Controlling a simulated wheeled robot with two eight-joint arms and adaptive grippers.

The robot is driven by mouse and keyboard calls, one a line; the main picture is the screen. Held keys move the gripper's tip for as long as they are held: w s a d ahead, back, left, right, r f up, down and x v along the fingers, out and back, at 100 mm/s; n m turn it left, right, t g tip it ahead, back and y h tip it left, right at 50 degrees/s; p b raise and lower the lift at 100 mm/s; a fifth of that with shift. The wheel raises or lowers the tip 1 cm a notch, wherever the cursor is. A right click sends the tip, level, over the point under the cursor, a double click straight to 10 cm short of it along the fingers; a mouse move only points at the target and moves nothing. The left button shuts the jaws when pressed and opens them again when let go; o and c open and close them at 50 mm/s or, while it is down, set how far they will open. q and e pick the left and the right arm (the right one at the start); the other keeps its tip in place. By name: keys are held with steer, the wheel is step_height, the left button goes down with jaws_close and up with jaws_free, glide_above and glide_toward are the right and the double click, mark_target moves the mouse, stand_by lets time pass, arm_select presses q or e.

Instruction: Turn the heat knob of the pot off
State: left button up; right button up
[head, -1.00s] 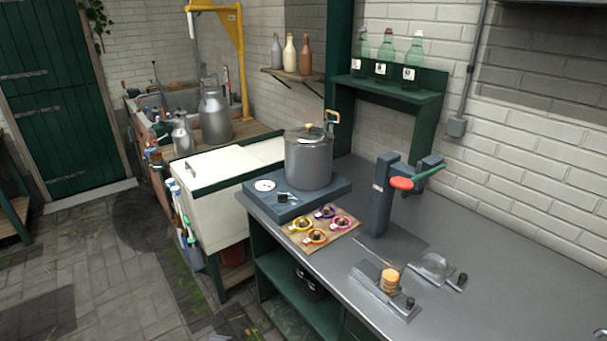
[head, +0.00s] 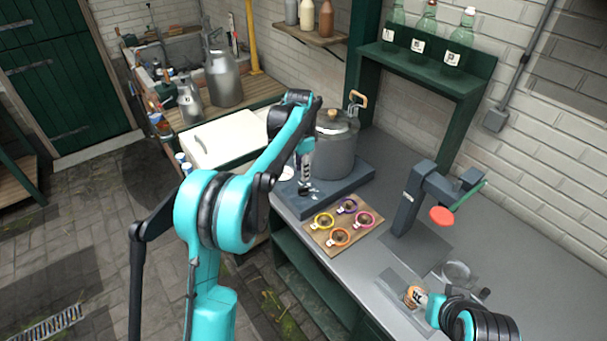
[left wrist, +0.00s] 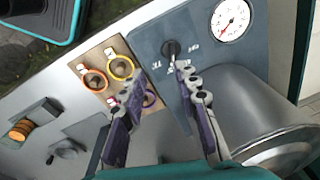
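The metal pot (head: 334,150) stands on a blue-grey heating base (head: 345,182) on the counter. In the left wrist view the black heat knob (left wrist: 170,47) sits on the base's front face beside a white dial (left wrist: 232,20). My left gripper (head: 307,184) is at the front of the base and covers the knob in the head view. In the left wrist view my left gripper (left wrist: 162,78) has its two purple-grey fingers spread, with nothing between them. The right fingertip is close to the knob; I cannot tell whether it touches. My right arm shows at the lower right; its finger state is unclear.
A wooden board (head: 322,244) with several coloured rings lies in front of the base. A wooden cylinder (head: 412,295) is close to my right arm. A white chest (head: 220,137) stands left of the pot.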

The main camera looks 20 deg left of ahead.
mark_target(303, 188)
arm_select(q)
steer(key=shift+m+g, duration=0.5)
steer(key=shift+m, duration=0.4)
steer(key=w+f, duration=0.1)
steer(key=w+p, duration=0.1)
steer(key=w+f, duration=0.1)
steer(key=shift+w+a+f+p, duration=0.25)
steer(key=shift+a+f+p, duration=0.05)
steer(key=shift+f+p, duration=0.1)
steer(key=shift+f, duration=0.3)
step_height(303, 188, down, 8)
steer(key=shift+w+r+b, duration=0.1)
steer(key=shift+r+b, duration=0.05)
steer(key=shift+b, duration=0.6)
arm_select(e)
steer(key=shift+r, duration=0.65)
arm_select(q)
jaws_close()
